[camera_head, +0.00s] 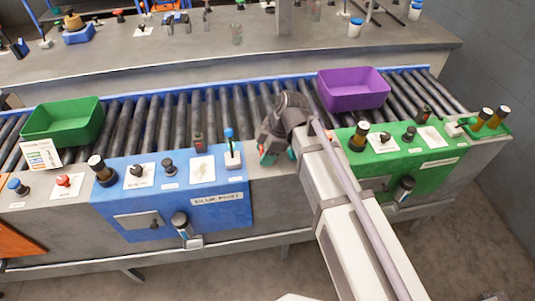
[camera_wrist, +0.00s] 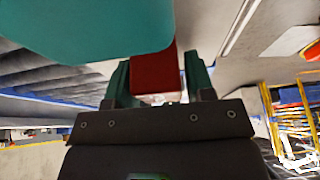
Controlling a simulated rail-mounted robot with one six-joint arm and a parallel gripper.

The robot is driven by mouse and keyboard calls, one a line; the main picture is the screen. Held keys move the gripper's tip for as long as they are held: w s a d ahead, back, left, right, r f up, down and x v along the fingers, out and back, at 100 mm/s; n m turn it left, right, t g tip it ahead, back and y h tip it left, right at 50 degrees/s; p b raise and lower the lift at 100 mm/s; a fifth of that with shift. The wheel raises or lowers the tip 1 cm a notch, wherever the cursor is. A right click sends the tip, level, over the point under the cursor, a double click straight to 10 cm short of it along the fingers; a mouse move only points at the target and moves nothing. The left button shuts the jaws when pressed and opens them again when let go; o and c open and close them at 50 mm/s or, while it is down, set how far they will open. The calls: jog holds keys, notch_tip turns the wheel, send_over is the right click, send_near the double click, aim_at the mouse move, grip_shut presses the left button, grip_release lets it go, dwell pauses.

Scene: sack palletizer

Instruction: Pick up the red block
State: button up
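In the wrist view, the red block (camera_wrist: 155,75) sits between the two green fingers of my gripper (camera_wrist: 157,80). It fills the gap, with a finger against each side, and its upper left is covered by a large teal shape close to the camera. I cannot tell what that teal shape is. In the head view, my gripper (camera_head: 277,157) points down over the grey counter strip between the blue and green panels. I cannot make out the red block there; my gripper and wrist cover that spot.
A roller conveyor (camera_head: 190,115) runs behind the counter, with a green bin (camera_head: 63,122) at left and a purple bin (camera_head: 353,90) at right. The blue panel (camera_head: 172,195) and green panel (camera_head: 400,155) carry knobs, levers and upright handles close beside my gripper.

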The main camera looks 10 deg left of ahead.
jog(key=c, duration=0.6)
jog(key=shift+r, duration=0.1)
